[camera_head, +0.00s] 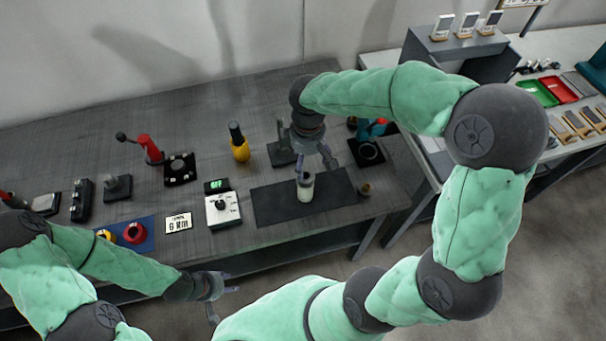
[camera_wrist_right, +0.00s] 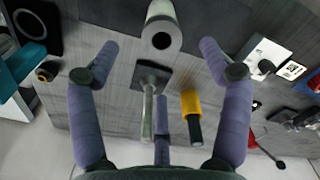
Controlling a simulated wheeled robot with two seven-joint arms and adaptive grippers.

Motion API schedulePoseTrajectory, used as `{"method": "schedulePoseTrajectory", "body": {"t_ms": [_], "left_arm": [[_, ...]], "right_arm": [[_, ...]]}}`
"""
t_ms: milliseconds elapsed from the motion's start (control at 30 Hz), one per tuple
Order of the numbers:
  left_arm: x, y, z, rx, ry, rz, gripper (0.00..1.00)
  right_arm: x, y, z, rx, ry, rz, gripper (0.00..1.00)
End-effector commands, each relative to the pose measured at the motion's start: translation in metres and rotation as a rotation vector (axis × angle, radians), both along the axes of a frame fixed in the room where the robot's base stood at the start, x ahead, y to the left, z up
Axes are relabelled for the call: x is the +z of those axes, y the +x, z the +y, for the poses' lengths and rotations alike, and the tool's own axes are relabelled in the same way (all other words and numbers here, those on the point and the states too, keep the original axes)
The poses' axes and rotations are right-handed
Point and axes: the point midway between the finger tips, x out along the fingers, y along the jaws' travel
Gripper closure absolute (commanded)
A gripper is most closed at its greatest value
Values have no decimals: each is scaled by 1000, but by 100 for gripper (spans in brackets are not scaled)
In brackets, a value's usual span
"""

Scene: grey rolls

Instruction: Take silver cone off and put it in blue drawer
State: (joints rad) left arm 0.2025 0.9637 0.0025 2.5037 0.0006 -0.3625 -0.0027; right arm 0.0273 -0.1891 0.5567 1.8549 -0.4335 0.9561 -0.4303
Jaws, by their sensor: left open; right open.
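A pale grey-white roll with a dark hole in its top (camera_head: 306,191) stands on the dark mat; it also shows in the right wrist view (camera_wrist_right: 162,28). I cannot tell whether it is the silver cone. A dark square stand with a silvery upright rod (camera_wrist_right: 148,100) is behind it; the stand also shows in the head view (camera_head: 281,155). My right gripper (camera_head: 316,166) is open and empty just above and behind the roll; its fingers spread in the wrist view (camera_wrist_right: 163,60). My left gripper (camera_head: 221,299) is open and empty, low in front of the table. I cannot make out a blue drawer.
A yellow bottle with a black top (camera_head: 240,150) is left of the stand. A white dial box (camera_head: 222,209) is left of the dark mat (camera_head: 270,207). A small cup (camera_head: 365,189) and a teal device (camera_head: 366,130) are on the right. A second table with trays (camera_head: 538,92) is further right.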

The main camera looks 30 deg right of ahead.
Motion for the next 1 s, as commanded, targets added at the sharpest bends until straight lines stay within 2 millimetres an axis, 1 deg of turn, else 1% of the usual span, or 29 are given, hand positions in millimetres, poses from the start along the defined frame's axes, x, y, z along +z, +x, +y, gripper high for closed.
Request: {"method": "schedulePoseTrajectory", "body": {"t_ms": [33,100,200,367,467,700,800,1000], "left_arm": [[-4,0,0,0,0,1,56],[-7,0,0,0,0,1,56],[-9,0,0,0,0,0,56],[-10,0,0,0,0,0,56],[-15,0,0,0,0,0,56],[-29,0,0,0,0,0,56],[-30,0,0,0,0,0,56],[-29,0,0,0,0,0,56]], "right_arm": [[-11,-1,0,0,0,4,21],[-19,0,0,0,0,2,21],[-26,0,0,0,0,0,21],[-33,0,0,0,0,0,21],[-42,0,1,0,0,1,21],[-76,2,1,-1,0,1,21],[-81,2,1,-2,0,0,21],[-80,2,1,-1,1,-1,21]]}}
